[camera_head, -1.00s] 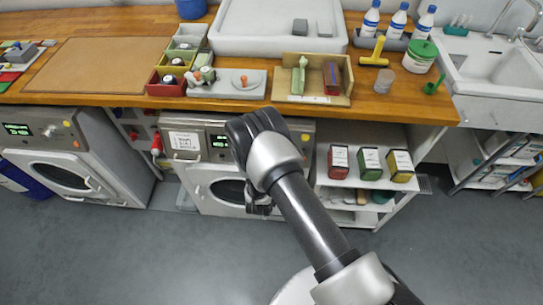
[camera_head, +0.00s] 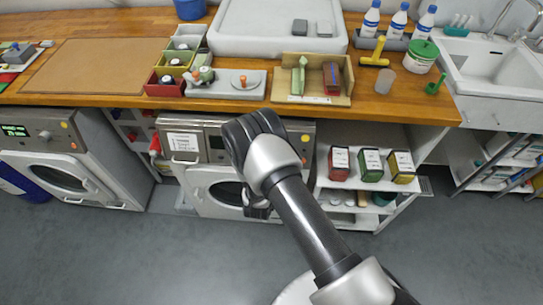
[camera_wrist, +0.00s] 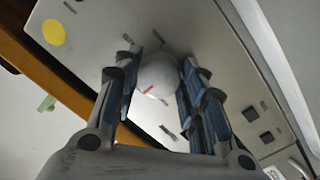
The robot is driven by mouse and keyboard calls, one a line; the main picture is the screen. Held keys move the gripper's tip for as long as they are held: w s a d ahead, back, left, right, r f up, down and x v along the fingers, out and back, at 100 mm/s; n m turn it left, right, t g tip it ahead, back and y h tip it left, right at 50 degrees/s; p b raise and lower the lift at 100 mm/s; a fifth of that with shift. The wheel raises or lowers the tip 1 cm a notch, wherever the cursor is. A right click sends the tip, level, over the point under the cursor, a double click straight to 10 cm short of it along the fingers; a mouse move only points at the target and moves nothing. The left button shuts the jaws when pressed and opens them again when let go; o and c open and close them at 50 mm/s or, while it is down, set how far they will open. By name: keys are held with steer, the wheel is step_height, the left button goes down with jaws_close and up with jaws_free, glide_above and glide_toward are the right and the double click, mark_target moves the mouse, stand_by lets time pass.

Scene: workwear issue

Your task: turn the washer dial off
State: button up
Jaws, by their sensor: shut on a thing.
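The middle washer (camera_head: 200,176) stands under the wooden counter, and its display (camera_head: 217,142) looks dark. Its dial (camera_wrist: 158,74) is a pale round knob with a red mark, on the grey control panel in the wrist view. My gripper (camera_wrist: 159,68) is shut on the dial, with one finger on each side. The red mark on the dial points toward the lower left of the wrist view. Short dark marks lie on the panel around the dial. In the head view my arm hides the dial and the fingertips.
A second washer (camera_head: 57,170) with a lit green display stands at the left. A yellow round button (camera_wrist: 54,32) is on the panel near the dial. The counter edge (camera_wrist: 45,70) runs close by. An open shelf with red, green and yellow boxes (camera_head: 370,165) stands right of my arm.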

steer(key=o, duration=1.1)
steer(key=shift+c, duration=0.2)
steer(key=v, duration=1.2)
